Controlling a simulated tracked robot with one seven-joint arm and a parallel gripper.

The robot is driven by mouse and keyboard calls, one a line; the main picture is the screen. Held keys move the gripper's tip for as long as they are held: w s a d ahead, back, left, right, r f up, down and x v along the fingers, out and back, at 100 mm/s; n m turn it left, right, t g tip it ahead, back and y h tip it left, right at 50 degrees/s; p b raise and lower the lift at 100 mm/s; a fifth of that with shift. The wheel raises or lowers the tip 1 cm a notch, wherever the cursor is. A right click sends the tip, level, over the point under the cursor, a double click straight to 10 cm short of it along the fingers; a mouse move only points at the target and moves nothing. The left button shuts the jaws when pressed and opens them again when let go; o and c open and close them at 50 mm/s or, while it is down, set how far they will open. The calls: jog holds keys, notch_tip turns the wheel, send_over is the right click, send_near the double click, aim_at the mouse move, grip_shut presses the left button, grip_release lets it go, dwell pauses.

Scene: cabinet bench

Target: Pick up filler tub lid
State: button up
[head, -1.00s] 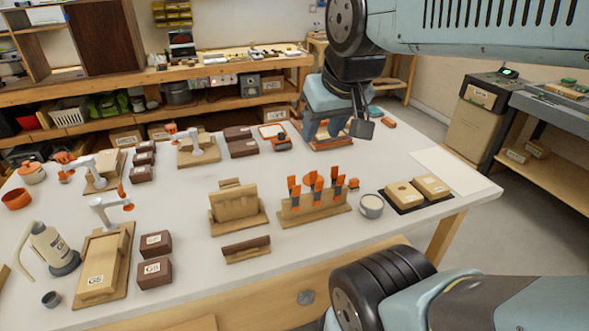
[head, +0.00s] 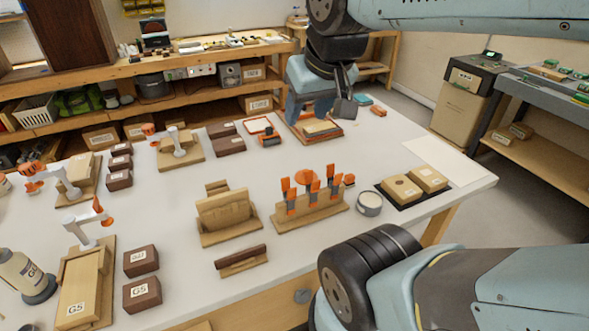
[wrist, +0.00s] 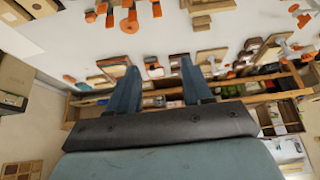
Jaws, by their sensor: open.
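A small round pale-grey tub (head: 369,203) stands on the bench, right of the rack of orange-handled tools. Its top looks like a pale disc with a darker rim. I cannot tell whether this disc is a separate lid. My gripper (head: 310,112) is open, over the back right part of the bench, well behind the tub and to its left in the picture. In the wrist view, the two blue fingers (wrist: 160,85) are wide apart with nothing held between them. I cannot make out the tub for sure in the wrist view.
Below my gripper lies an orange-edged tray (head: 340,136). Wooden blocks sit on a black mat (head: 392,196) right of the tub. The tool rack (head: 310,212) stands close on its left. A white sheet (head: 447,160) lies flat at the right.

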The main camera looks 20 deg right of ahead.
jog(key=shift+o, duration=0.7)
jog(key=shift+w, duration=0.3)
jog(key=o, duration=0.8)
jog(key=shift+g+y, duration=0.5)
jog(key=shift+g, duration=0.2)
jog(key=w+d+f, duration=0.1)
jog(key=w, duration=0.1)
jog(key=w+d+f, duration=0.1)
jog(key=w, duration=0.2)
jog(key=w+f, duration=0.1)
jog(key=w, duration=0.2)
jog(key=shift+d+f, duration=0.4)
jog(key=shift+c, duration=0.2)
jog(key=g+h, duration=0.1)
jog(key=g, duration=0.2)
send_over(299, 177)
jog(key=s+d, duration=0.2)
jog(key=s, duration=0.1)
notch_tip(299, 177, down, 19)
jog(key=shift+w+d+f, duration=0.1)
jog(key=shift+w+f, duration=0.25)
jog(key=shift+f, duration=1.9)
jog(key=shift+w+f, duration=0.35)
jog(key=shift+f, duration=1.85)
jog(key=shift+w+d+f, duration=0.1)
jog(key=shift+w+f, duration=0.25)
jog(key=shift+f, duration=1.9)
